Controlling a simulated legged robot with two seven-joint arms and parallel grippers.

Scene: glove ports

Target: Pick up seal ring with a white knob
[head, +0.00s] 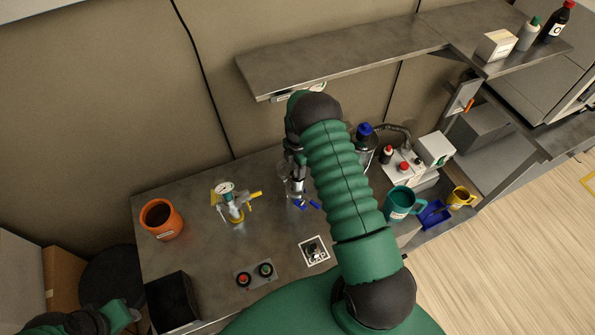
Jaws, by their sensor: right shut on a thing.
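My right arm reaches over the table and bends down at its far end. My right gripper (297,179) is small and partly hidden beside the green arm, at the back middle of the table. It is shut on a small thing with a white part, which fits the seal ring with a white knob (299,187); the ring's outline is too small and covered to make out. A blue-handled fitting (307,204) is just below the gripper in the picture. Part of my left arm shows at the bottom left; I cannot make out its gripper there.
A gauge fitting with yellow handles (234,203) stands left of the gripper. An orange mug (161,219), a button box (255,274) and a black box (172,301) are on the table (200,255). A teal mug (401,203) is right. A shelf (345,62) overhangs the back.

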